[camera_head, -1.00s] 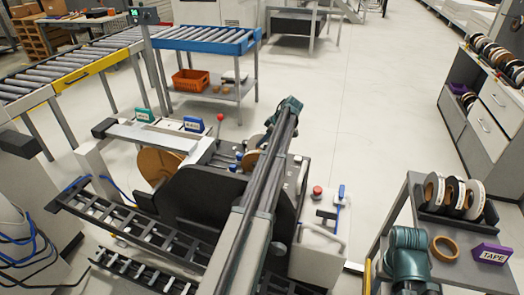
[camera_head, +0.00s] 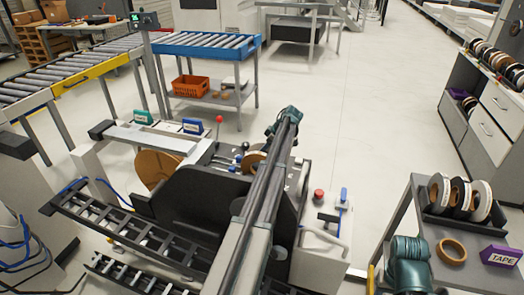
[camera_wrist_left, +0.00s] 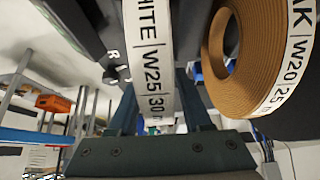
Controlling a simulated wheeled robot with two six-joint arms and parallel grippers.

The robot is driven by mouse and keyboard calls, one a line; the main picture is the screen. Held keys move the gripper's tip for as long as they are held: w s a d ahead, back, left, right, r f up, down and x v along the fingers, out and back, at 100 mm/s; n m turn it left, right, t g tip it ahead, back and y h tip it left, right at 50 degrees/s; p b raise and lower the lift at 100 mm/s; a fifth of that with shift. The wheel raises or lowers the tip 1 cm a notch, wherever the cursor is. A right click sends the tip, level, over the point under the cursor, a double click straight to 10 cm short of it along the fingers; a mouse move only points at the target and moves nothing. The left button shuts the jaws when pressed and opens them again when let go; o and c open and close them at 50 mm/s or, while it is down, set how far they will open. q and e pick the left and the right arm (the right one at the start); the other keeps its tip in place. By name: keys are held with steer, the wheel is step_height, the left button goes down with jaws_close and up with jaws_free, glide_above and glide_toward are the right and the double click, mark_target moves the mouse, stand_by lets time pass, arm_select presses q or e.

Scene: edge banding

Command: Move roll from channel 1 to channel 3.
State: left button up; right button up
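In the head view, my left gripper (camera_head: 288,116) is at the far side of the edge banding machine (camera_head: 205,205). In the left wrist view, a white roll (camera_wrist_left: 151,60) labelled WHITE W25 lies between the left fingers (camera_wrist_left: 160,108); whether they press on it is unclear. A brown roll (camera_wrist_left: 262,55), labelled W20 with the name partly cut off, is just right of it. A brown roll (camera_head: 254,160) shows beside my left arm in the head view. Channel numbers are not readable. My right gripper (camera_head: 405,250) is at the lower right, its fingers hidden.
A cart (camera_head: 440,270) at the right holds several rolls in a rack (camera_head: 445,217), a loose tan ring (camera_head: 451,251) and a purple TAPE box (camera_head: 501,256). A large brown disc (camera_head: 155,167) sits at the machine's left.

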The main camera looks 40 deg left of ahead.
arm_select(q)
steer(key=shift+o, duration=0.5)
steer(key=shift+r, duration=0.1)
steer(key=shift+r+p, duration=0.45)
steer(key=shift+p, duration=0.15)
steer(key=p+v, duration=0.9)
steer(key=v, duration=0.1)
steer(key=shift+d+r, duration=0.15)
steer(key=shift+r, duration=0.15)
steer(key=shift+w+d+r+p, duration=0.1)
steer(key=shift+d+r+p, duration=0.25)
steer(key=shift+d+r, duration=0.05)
steer(key=shift+f, duration=0.1)
